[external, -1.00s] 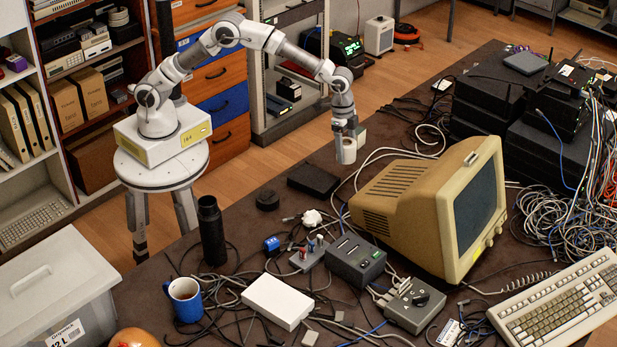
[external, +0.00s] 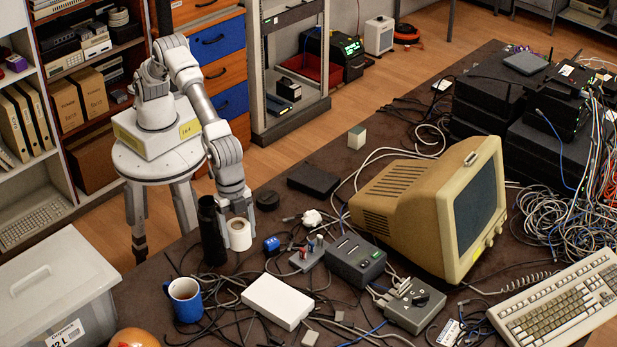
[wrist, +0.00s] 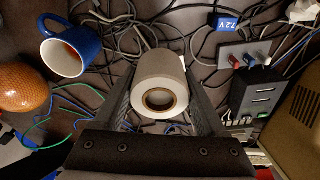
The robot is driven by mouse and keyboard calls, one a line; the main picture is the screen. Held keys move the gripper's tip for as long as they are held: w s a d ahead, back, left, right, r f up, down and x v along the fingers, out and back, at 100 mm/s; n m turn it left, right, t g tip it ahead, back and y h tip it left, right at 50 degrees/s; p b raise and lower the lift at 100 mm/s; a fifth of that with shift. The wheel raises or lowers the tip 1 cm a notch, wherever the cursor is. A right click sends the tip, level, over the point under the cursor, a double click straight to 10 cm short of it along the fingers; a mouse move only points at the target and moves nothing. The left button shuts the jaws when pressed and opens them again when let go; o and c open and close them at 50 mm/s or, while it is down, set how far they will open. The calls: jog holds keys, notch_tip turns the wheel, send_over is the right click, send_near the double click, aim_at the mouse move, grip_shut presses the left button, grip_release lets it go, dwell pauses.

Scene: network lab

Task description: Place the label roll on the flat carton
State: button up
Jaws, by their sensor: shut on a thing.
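The label roll (external: 239,235), white with a brown core, is held between the fingers of my gripper (external: 237,214), just right of a black bottle. In the wrist view the roll (wrist: 159,85) sits between both fingers, its open core facing the camera. The flat carton (external: 278,301) appears to be the low white box lying on the table among cables, below and to the right of the roll in the external view. The roll is apart from the carton. I cannot make out the carton in the wrist view.
The black bottle (external: 212,232) stands close beside my gripper. A blue mug (external: 185,299) is left of the carton. Grey device boxes (external: 355,262) and the beige monitor (external: 430,205) stand to the right. Loose cables surround the carton. A small pale box (external: 357,137) stands farther back.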

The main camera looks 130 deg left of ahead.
jog(key=s+d, duration=0.1)
jog(key=d, duration=0.4)
send_over(270, 280)
jog(key=shift+m, duration=0.3)
jog(key=f, duration=0.6)
jog(key=shift+s+f, duration=0.25)
jog(key=shift+s, duration=0.05)
jog(key=shift+f+b, duration=0.35)
jog(key=shift+f, duration=1.7)
jog(key=shift+f, duration=0.2)
jog(key=o, duration=1.5)
jog(key=shift+c, duration=0.2)
jog(key=shift+r, duration=0.1)
